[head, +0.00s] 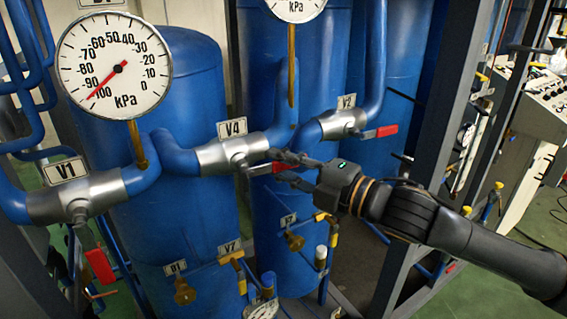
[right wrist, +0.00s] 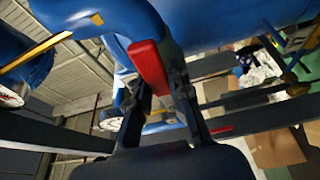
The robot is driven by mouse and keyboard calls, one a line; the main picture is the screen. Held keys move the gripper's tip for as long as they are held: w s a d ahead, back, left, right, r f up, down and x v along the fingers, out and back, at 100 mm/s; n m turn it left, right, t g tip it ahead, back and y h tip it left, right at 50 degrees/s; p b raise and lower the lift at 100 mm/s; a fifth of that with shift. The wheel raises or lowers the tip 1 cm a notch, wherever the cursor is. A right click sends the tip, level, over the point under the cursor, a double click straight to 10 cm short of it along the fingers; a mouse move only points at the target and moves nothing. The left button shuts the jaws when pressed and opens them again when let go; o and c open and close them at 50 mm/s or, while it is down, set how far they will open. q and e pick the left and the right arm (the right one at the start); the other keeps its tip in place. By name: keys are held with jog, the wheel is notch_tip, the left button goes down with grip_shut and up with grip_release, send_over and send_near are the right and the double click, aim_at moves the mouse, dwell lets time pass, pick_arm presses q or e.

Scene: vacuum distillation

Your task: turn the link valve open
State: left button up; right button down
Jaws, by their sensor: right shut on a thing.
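The valve labelled V4 (head: 232,153) sits on the blue pipe between two blue tanks; I take it as the link valve. Its red lever handle (head: 279,168) points right, roughly along the pipe. My right gripper (head: 283,167) comes in from the right and is shut on this handle, one finger above and one below. In the right wrist view the red handle (right wrist: 149,66) runs between the two dark fingers (right wrist: 160,100). The fingers partly hide the handle in the head view. My left gripper is in neither view.
Valve V1 (head: 78,198) at the left has its red handle (head: 99,265) hanging down. A kPa gauge (head: 113,66) reads near -100. A dark frame post (head: 433,130) stands behind my arm.

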jog(key=c, duration=1.2)
grip_release()
jog(key=shift+a, duration=0.1)
jog(key=v, duration=1.2)
